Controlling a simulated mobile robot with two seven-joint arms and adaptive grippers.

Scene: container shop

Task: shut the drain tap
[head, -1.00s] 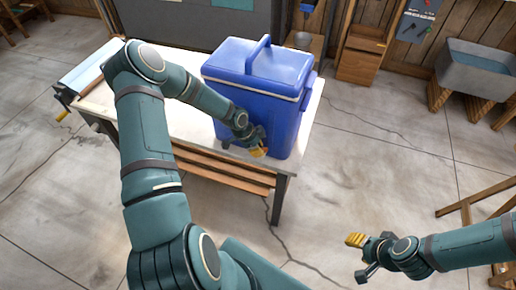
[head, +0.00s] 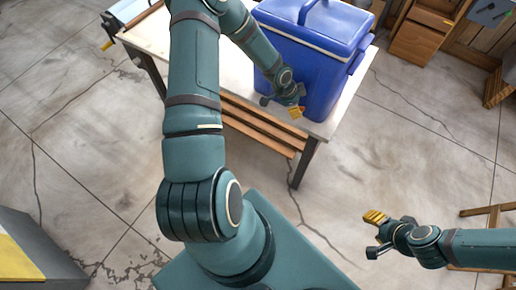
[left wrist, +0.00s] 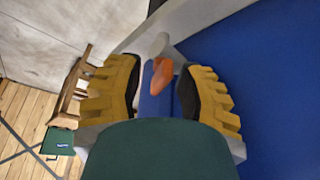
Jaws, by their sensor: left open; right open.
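The blue cooler (head: 310,50) stands upright on the table, its lid closed. In the left wrist view its tap has an orange-red lever (left wrist: 161,77) above a blue body (left wrist: 156,104). My left gripper (head: 290,106) is at the cooler's lower front. It is open, with one yellow finger on each side of the tap; I cannot tell whether either touches it. The tap's lower end is hidden behind my green gripper body in the wrist view. My right gripper (head: 374,234) is open and empty, in the air right of the table.
The pale-topped table (head: 345,108) has a slatted wooden shelf (head: 255,124) below. A wooden cabinet (head: 428,32) stands at the back right. A grey and yellow block (head: 30,255) is at the lower left. The concrete floor right of the table is mostly clear.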

